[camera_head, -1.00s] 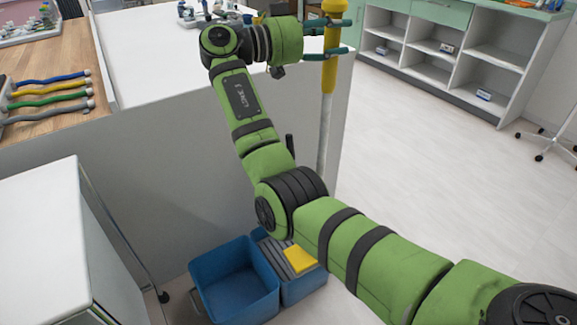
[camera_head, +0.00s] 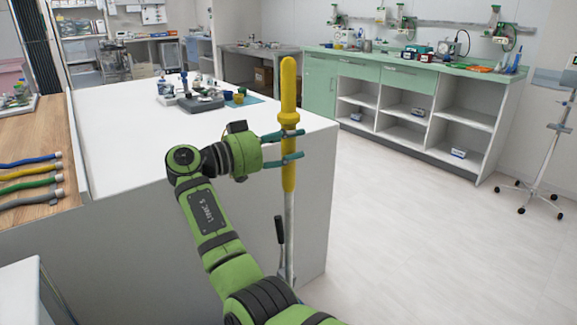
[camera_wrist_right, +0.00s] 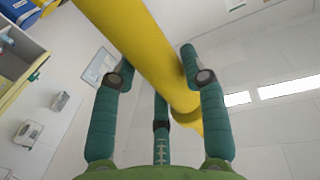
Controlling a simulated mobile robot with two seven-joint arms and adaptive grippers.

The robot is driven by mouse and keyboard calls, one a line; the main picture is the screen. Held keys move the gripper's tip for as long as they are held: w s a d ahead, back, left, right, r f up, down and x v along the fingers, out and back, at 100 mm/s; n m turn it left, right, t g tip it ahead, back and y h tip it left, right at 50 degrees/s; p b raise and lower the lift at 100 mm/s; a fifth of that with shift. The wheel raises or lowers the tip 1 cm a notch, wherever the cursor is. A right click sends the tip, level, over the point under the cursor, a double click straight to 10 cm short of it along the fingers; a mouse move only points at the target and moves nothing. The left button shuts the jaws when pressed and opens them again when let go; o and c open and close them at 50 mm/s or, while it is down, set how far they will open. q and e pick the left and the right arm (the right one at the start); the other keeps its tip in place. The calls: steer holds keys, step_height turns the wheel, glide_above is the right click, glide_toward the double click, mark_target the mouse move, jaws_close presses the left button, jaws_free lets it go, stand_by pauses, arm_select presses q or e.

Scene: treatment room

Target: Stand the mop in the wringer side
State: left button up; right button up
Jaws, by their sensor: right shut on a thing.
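The mop (camera_head: 288,100) stands roughly upright in the head view, with a yellow grip on top and a pale shaft (camera_head: 289,225) below. My right gripper (camera_head: 290,147) is shut on the yellow grip, its teal fingers around it. In the right wrist view the yellow grip (camera_wrist_right: 145,50) runs between the fingers. A black-handled lever (camera_head: 279,230) rises beside the shaft. The bucket, the wringer side and the mop's lower end are out of view now, so I cannot tell whether the mop is in the wringer. My left gripper is not in view.
A white counter (camera_head: 115,125) stands close left of the mop, with small items on it. A wooden surface (camera_head: 30,150) with coloured tools lies at far left. Open floor (camera_head: 400,230) extends right, towards green-topped cabinets (camera_head: 400,105) and a wheeled stand (camera_head: 545,165).

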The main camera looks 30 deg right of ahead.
mark_target(289, 191)
steer(key=shift+f, duration=1.7)
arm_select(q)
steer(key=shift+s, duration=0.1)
arm_select(e)
steer(key=shift+f, duration=0.15)
steer(key=o, duration=1.3)
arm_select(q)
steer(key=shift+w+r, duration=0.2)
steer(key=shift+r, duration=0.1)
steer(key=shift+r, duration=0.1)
